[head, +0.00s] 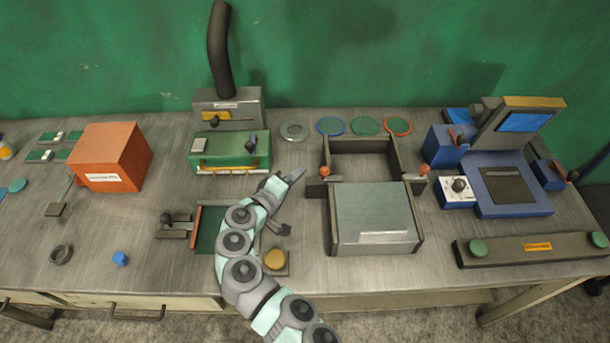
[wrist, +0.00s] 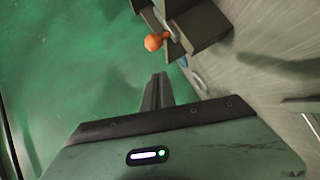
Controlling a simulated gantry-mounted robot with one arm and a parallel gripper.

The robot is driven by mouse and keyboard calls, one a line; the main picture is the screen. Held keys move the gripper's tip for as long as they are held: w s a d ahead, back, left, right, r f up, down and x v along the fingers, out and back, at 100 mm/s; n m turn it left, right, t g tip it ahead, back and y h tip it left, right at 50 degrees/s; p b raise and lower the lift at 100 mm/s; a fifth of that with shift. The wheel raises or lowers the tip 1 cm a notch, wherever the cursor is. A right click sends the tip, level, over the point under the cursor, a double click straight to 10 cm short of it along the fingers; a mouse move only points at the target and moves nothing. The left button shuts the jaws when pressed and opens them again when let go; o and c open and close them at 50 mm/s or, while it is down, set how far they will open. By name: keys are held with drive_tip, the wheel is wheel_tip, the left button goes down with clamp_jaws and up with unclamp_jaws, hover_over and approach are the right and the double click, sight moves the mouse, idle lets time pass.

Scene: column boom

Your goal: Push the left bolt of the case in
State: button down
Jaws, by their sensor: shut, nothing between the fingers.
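The case (head: 376,215) is a grey box in the middle of the bench, with a pale lid over its front part and an open dark back part. Its left bolt has an orange knob (head: 325,171) by a dark block on the left wall. The knob also shows in the wrist view (wrist: 153,42), beside dark grey blocks. My gripper (head: 299,174) is shut and empty, just left of the left bolt. In the wrist view its closed fingertips (wrist: 159,78) point toward the knob, with a visible gap between. The right bolt (head: 424,170) is on the opposite wall.
A green-fronted machine (head: 232,150) with a black hose stands behind left of my arm. Round discs (head: 365,126) lie behind the case. A blue device (head: 508,185) stands to the right. A long grey bar with green buttons (head: 530,248) lies at front right.

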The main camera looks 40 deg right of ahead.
drive_tip(key=v, duration=0.9)
drive_tip(key=shift+s+a, duration=0.2)
